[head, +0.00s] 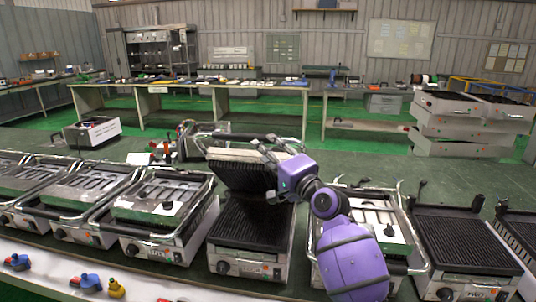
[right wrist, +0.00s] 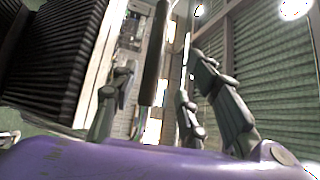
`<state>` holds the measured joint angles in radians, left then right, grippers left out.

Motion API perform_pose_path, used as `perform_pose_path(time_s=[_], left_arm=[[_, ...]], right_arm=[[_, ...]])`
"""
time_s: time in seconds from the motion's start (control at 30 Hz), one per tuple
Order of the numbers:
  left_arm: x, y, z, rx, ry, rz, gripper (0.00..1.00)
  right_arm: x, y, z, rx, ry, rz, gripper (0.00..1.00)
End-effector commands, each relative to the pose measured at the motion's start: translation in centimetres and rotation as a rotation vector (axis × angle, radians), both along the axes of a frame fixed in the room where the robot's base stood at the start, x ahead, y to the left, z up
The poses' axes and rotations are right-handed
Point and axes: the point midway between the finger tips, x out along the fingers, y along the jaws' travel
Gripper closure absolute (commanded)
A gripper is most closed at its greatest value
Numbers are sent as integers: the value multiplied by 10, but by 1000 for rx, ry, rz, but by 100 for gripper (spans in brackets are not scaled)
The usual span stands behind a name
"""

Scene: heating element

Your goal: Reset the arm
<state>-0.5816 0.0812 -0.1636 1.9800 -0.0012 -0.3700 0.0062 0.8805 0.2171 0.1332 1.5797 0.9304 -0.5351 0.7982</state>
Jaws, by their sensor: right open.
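My right arm (head: 346,235) is purple and reaches in from the lower right. Its gripper (head: 272,168) has dark fingers, spread apart, at the right side of the raised ribbed lid (head: 240,177) of the middle grill (head: 250,226). In the right wrist view the fingers (right wrist: 160,110) stand wide apart. A dark round bar (right wrist: 155,52) shows between them, apparently not clamped. A dark ribbed plate (right wrist: 45,55) fills the left of that view. Whether the fingers touch the lid cannot be told. My left gripper is not in view.
Several closed-looking grills (head: 160,212) stand left of the middle one. Another grill (head: 465,245) with a bare ribbed plate stands at the right. Blue and yellow small parts (head: 85,282) lie on the front ledge. Workbenches (head: 200,92) stand behind, across green floor.

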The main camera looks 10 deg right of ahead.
Motion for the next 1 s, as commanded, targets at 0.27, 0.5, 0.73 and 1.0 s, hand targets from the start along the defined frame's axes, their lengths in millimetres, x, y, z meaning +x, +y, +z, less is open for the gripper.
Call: perform_pose_path(time_s=[0.27,0.5,0.73,1.0], left_arm=[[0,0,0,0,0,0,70],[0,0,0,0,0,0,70],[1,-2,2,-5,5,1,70],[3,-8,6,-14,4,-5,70]], right_arm=[[-2,-1,0,0,0,0,58],[-1,-5,2,-107,-59,-38,58],[-27,-13,-50,-585,-195,-181,58],[-105,-40,-187,-1009,-147,-216,58]])
